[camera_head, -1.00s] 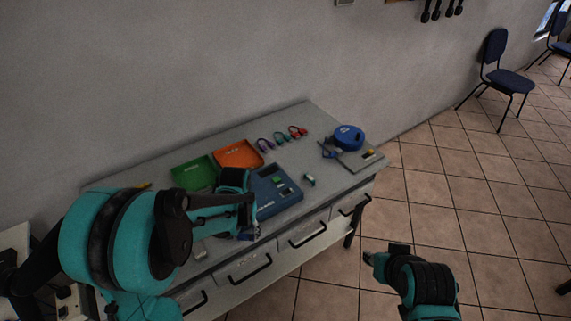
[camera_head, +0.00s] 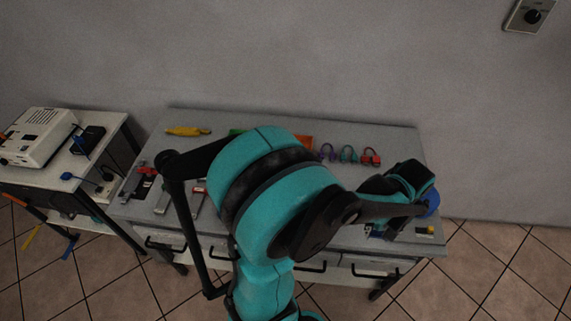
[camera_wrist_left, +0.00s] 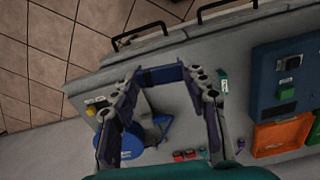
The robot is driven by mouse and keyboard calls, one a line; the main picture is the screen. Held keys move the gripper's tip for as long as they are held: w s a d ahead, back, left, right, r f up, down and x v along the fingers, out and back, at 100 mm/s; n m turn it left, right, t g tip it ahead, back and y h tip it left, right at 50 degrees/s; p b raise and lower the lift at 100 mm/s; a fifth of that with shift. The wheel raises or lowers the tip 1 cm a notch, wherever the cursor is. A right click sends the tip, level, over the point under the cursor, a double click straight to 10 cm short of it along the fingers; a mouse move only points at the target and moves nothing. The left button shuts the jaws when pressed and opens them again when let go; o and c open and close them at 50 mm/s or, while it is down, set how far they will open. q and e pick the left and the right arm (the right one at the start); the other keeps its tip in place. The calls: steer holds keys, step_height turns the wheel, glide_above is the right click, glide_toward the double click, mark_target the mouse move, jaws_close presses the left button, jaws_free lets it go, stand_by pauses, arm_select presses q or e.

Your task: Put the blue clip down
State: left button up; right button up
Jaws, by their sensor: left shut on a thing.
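My left gripper (camera_wrist_left: 162,78) is shut on the blue clip (camera_wrist_left: 160,74), which spans between the fingertips in the left wrist view. In the head view my left gripper (camera_head: 376,229) is near the bench's right end, mostly covered by my own arm. I cannot tell the clip's exact height above the surface. My right gripper is out of view.
A round blue reel (camera_wrist_left: 131,146) lies beside the board, with a yellow block (camera_wrist_left: 93,108). A blue box (camera_wrist_left: 283,72) and an orange tray (camera_wrist_left: 268,143) stand farther along. A side table (camera_head: 62,168) stands left.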

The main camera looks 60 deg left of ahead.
arm_select(q)
steer(key=shift+s+r+n, duration=0.2)
steer(key=shift+r+n, duration=0.05)
steer(key=shift+n, duration=0.15)
steer(key=shift+s+a, duration=0.1)
steer(key=shift+a, duration=0.1)
steer(key=w+a+f+b, duration=0.1)
steer(key=w+a+f, duration=0.1)
steer(key=a, duration=0.1)
steer(key=w+a+f+b, duration=0.1)
steer(key=w+a+f, duration=0.1)
steer(key=a, duration=0.1)
steer(key=w+a+f+b, duration=0.2)
steer(key=w+a+f, duration=0.1)
step_height(320, 180, down, 4)
steer(key=shift+f+b, duration=0.1)
steer(key=shift+b, duration=0.95)
